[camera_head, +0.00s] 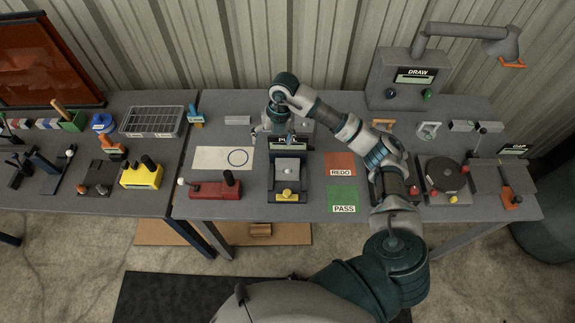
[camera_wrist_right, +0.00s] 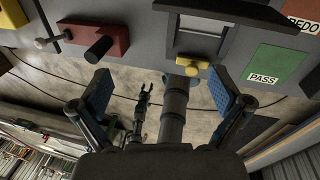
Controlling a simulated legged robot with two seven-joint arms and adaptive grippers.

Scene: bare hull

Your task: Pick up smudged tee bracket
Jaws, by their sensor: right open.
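I cannot make out a part that is clearly the smudged tee bracket in either view. My right gripper (camera_head: 272,136) is over the back of the station marked PULL (camera_head: 287,178) in the head view, pointing down. Its two blue-padded fingers stand wide apart with nothing between them in the right wrist view (camera_wrist_right: 160,92). A small grey bar (camera_head: 237,120) lies behind the white sheet, left of the gripper. My left gripper does not show in the head view. A small pronged shape in the wrist view is too unclear to name.
A white sheet with a ring (camera_head: 222,158) and a red block with a dark knob (camera_head: 214,190) lie left of the station. The orange REDO mat (camera_head: 341,163) and green PASS mat (camera_head: 343,199) are bare. A DRAW box (camera_head: 408,85) stands back right.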

